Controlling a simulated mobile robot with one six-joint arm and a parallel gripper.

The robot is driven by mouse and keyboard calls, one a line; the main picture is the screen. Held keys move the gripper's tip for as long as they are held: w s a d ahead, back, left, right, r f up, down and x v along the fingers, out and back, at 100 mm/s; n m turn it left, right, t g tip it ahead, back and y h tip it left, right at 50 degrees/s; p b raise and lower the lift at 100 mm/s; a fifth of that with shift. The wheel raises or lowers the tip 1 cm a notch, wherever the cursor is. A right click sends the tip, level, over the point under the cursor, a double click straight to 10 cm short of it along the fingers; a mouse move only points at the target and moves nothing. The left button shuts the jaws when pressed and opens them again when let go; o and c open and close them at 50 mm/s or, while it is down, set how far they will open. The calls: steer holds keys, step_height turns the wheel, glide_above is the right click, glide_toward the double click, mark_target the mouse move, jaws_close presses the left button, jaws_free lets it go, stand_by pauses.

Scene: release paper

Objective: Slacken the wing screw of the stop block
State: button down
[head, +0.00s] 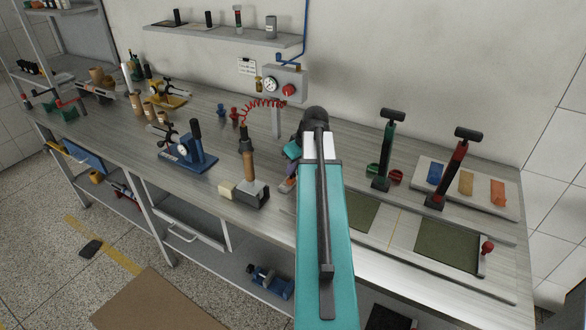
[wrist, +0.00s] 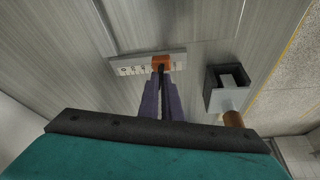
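In the wrist view an orange block (wrist: 161,62) sits on a pale grey bar with dark marks (wrist: 130,66); it looks like the stop block. My gripper (wrist: 160,74) has two purple fingers pointing at this block, their tips close together at its near side. A narrow dark strip shows between the fingers, and a small dark piece overlaps the orange block. I cannot tell whether that piece is the wing screw, or whether the fingers touch it.
A dark box with a wooden handle (wrist: 220,99) stands right of my fingers; it also shows in the head view (head: 246,192). Green (head: 387,150) and red (head: 448,175) upright tools stand right of my arm, by a tray of coloured pieces (head: 425,166). Green mats lie in front.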

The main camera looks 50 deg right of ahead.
steer(key=shift+n+y, duration=0.3)
steer(key=shift+n, duration=0.4)
steer(key=c, duration=2)
jaws_free()
steer(key=shift+r, duration=0.1)
steer(key=shift+b+v, duration=1.35)
steer(key=shift+v, duration=5.5)
